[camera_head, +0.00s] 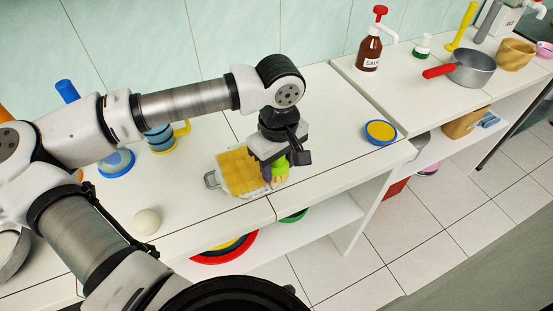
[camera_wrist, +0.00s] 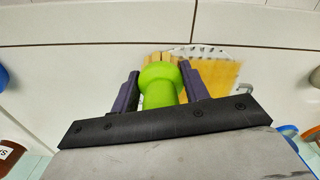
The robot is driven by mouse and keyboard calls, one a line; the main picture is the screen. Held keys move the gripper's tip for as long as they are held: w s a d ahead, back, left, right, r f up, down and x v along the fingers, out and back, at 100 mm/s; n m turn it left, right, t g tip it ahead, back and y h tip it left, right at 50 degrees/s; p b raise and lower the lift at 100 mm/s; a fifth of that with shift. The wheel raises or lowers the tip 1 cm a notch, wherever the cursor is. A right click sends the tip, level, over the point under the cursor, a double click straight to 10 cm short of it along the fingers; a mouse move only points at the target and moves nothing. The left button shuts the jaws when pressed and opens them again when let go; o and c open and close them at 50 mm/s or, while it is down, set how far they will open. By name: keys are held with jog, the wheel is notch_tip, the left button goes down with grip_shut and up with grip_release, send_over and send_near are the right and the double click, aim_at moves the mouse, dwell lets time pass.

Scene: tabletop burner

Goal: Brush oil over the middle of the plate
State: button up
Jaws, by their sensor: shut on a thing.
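My gripper (camera_head: 279,166) is shut on a green-handled brush (camera_head: 281,171) at the right edge of the plate (camera_head: 238,172). In the wrist view the round green brush handle (camera_wrist: 159,86) sits between the two dark fingers of my gripper (camera_wrist: 159,70), with pale tan bristles at its far end. The plate shows a yellow gridded surface, a grey edge and a handle at its left; in the wrist view the yellow surface (camera_wrist: 207,74) lies beyond and right of the brush. I cannot tell whether the bristles touch it.
A blue-rimmed bowl with yellow inside (camera_head: 380,132) stands right of the plate. A brown bottle (camera_head: 369,52), a grey pot (camera_head: 471,70) and a wooden bowl (camera_head: 516,54) are at the back right. A white ball (camera_head: 146,222) and a striped cup (camera_head: 160,139) are at left.

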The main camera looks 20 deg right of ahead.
jog(key=shift+s, duration=0.2)
jog(key=shift+r, duration=0.3)
dwell(0.4)
jog(key=o, duration=0.8)
grip_shut()
jog(key=shift+r+p, duration=1.3)
jog(key=shift+r, duration=1.45)
